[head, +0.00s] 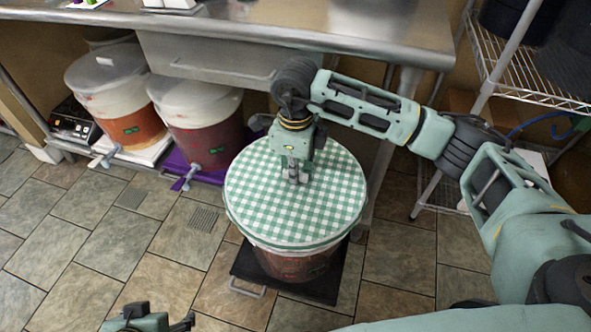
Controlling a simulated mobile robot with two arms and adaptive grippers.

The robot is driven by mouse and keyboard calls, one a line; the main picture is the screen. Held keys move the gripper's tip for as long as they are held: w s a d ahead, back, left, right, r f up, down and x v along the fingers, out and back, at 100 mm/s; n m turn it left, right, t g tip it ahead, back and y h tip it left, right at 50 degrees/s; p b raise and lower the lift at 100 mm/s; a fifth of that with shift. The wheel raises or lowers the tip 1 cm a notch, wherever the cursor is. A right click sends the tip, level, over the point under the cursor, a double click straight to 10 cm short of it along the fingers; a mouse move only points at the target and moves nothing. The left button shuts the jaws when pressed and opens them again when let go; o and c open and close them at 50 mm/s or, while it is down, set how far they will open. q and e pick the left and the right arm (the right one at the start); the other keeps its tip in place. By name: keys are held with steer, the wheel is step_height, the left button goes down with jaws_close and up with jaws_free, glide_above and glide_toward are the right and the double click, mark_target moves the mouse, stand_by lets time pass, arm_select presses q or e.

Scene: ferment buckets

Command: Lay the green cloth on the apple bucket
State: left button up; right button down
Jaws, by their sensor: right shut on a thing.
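The green cloth (258,205), a green-and-white check, lies spread flat over the top of a bucket (292,264) in the middle of the view. Its edge reaches around the rim. The bucket's lower wall shows reddish-brown contents, and no label on it is readable. My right gripper (297,181) points down onto the cloth near its centre and is shut on it. The small pinch of cloth between the fingers is hard to make out. My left gripper (150,320) shows only partly at the bottom edge, apart from the bucket, and its opening is unclear.
The covered bucket stands on a black platform (323,282) with a handle. Two lidded buckets with taps, one orange (135,130) and one dark red (207,146), stand under the steel table (330,25). A wire shelf (530,85) is at right. Tiled floor at left is clear.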

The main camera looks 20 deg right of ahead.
stand_by(0.3)
steer(key=c, duration=1.8)
jaws_free()
steer(key=shift+o, duration=0.6)
steer(key=o, duration=0.5)
steer(key=shift+c, duration=0.2)
